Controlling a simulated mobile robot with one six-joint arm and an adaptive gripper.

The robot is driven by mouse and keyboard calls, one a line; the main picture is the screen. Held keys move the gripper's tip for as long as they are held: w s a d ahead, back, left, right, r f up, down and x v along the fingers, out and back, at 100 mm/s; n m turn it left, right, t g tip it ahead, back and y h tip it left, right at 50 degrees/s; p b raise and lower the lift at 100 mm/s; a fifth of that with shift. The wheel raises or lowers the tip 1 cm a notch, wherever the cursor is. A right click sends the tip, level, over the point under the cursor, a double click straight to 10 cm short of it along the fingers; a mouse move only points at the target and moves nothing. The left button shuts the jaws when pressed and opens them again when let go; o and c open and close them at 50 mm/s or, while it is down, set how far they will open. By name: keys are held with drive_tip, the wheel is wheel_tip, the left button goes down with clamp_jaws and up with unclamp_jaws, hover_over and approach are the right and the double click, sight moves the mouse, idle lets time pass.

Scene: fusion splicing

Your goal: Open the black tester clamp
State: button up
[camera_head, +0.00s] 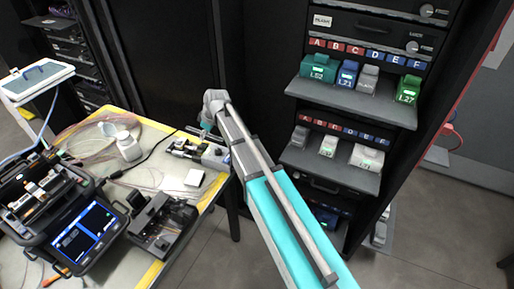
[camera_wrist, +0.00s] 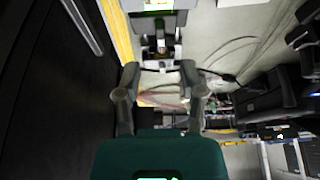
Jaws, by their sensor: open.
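A small grey tester (camera_head: 214,156) stands at the table's far right edge, with a small dark clamp fixture (camera_head: 181,145) on its left side. I take this dark fixture for the black tester clamp, but it is too small to tell whether its lid is shut. My gripper (camera_head: 206,128) hangs just above and behind the tester. In the wrist view, my gripper (camera_wrist: 160,72) is open and empty, its two fingers wide apart. The tester (camera_wrist: 158,20) is at the top with a green-lit display, and the fixture (camera_wrist: 161,46) lies beyond the fingertips, between them in the picture.
A fusion splicer (camera_head: 75,225) with a lit screen and a black device (camera_head: 160,225) fill the table's front. A white bottle (camera_head: 128,146), a white card (camera_head: 194,178) and loose fibres lie nearby. A rack (camera_head: 345,100) with coloured modules stands at right.

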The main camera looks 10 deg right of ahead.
drive_tip(key=p+v, duration=0.6)
drive_tip(key=v, duration=0.1)
drive_tip(key=s+d+f+m+g+h, duration=0.1)
drive_tip(key=s+d+m+h, duration=0.2)
drive_tip(key=s+d+m, duration=0.5)
drive_tip(key=shift+s+d+f+m+g+b, duration=0.4)
drive_tip(key=shift+s+d, duration=2.65)
drive_tip(key=shift+s, duration=1.45)
drive_tip(key=w+a+r+n+t+y, duration=0.1)
drive_tip(key=w+a+n+y, duration=0.2)
drive_tip(key=w+a+n, duration=0.5)
drive_tip(key=w+a, duration=0.6)
drive_tip(key=w, duration=0.3)
drive_tip(key=shift+a+n+t, duration=0.2)
drive_tip(key=shift+n+t, duration=0.2)
